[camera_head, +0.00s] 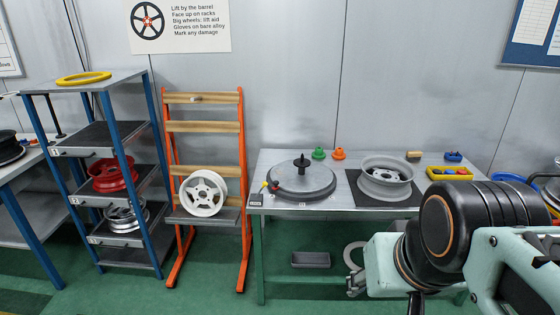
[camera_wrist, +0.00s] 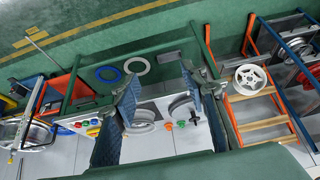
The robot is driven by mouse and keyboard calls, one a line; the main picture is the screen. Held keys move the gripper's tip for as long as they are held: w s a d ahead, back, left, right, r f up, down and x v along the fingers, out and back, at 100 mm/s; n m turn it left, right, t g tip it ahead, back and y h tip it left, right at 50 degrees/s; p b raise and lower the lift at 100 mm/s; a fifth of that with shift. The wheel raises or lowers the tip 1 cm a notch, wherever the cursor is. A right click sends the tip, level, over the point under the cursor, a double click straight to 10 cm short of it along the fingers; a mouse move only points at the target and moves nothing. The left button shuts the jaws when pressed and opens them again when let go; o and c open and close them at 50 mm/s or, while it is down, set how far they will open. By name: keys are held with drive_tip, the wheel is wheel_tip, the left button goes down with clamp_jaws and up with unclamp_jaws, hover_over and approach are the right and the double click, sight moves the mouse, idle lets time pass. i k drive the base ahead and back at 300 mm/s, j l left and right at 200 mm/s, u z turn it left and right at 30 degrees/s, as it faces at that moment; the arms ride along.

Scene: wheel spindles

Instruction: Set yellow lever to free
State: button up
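A small yellow lever (camera_head: 264,185) sticks out at the left edge of a dark round turntable (camera_head: 305,187) on the grey workbench. A red knob (camera_head: 275,184) is beside it, and a black spindle (camera_head: 302,164) stands at the turntable's centre. My gripper (camera_head: 355,284) is low in front of the bench, to the right of the lever and apart from it. In the wrist view my gripper (camera_wrist: 160,76) has its two fingers spread with nothing held between them. The turntable (camera_wrist: 181,106) shows between them, but I cannot make out the lever there.
A silver wheel (camera_head: 386,176) lies on a dark mat right of the turntable. An orange rack (camera_head: 241,190) with a white wheel (camera_head: 203,193) stands left of the bench. Floor before the bench is clear.

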sight(264, 183)
drive_tip(key=i+j+z, duration=0.1)
drive_tip(key=i, duration=0.45)
drive_tip(key=i+j+z, duration=0.15)
drive_tip(key=i+j, duration=0.15)
drive_tip(key=i, duration=0.2)
